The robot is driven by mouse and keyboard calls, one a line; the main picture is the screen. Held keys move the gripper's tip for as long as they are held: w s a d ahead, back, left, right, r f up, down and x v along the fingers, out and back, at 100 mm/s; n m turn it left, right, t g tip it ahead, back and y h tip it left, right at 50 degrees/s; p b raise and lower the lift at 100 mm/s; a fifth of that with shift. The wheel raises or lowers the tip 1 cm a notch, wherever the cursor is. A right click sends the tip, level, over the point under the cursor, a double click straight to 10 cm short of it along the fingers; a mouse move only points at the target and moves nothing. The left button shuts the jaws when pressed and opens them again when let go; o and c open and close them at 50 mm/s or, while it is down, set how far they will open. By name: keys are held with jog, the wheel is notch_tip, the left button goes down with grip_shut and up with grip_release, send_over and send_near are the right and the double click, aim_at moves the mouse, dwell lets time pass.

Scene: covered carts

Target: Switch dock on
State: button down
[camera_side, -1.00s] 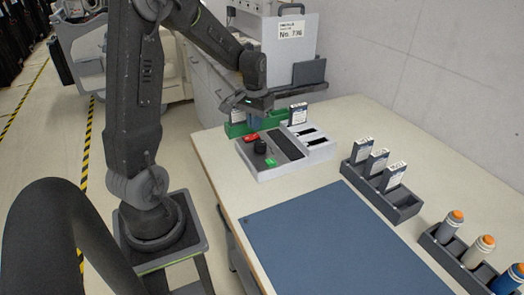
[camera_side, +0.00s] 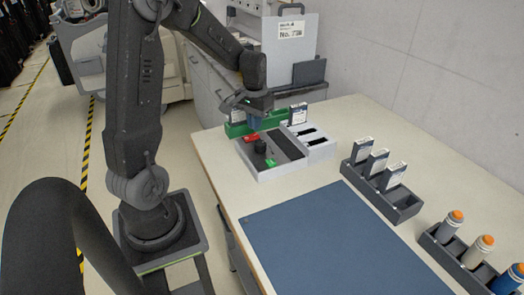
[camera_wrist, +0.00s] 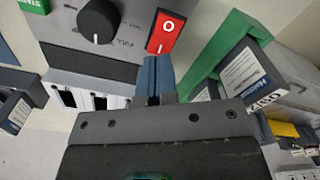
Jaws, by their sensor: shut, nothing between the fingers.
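The dock (camera_side: 282,171) is a grey box with a dark sloped top on the far left of the table. Its red rocker switch (camera_side: 251,137) shows in the wrist view (camera_wrist: 167,33) with a white O and a short white line nearer my fingers. I cannot tell which end is pressed. Beside it are a black knob (camera_side: 260,146) and a green START button (camera_side: 270,162). My gripper (camera_side: 254,124) points down over the dock's back, its blue fingers together and empty. In the wrist view the fingertips (camera_wrist: 157,61) are close to the switch's line end; contact is unclear.
A green rack (camera_side: 238,129) with upright cards stands right behind the dock. White slots (camera_side: 314,144) adjoin the dock. A dark card rack (camera_side: 400,209), a bottle rack (camera_side: 448,262) and a blue mat (camera_side: 330,240) lie further along the table.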

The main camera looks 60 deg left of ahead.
aim_at(256, 135)
jog(key=shift+f, duration=1.25)
dwell(0.7)
jog(key=shift+r, duration=3.55)
jog(key=shift+d+r, duration=0.1)
jog(key=shift+d, duration=0.1)
jog(key=s+d+r+m+t, duration=0.2)
jog(key=s+d, duration=0.4)
jog(key=d, duration=0.5)
jog(key=s+d+r+m+t, duration=0.3)
jog(key=s+d+r, duration=0.3)
jog(key=d, duration=0.5)
jog(key=shift+d+m+t, duration=0.15)
jog(key=shift+m+t, duration=0.15)
jog(key=shift+m, duration=0.2)
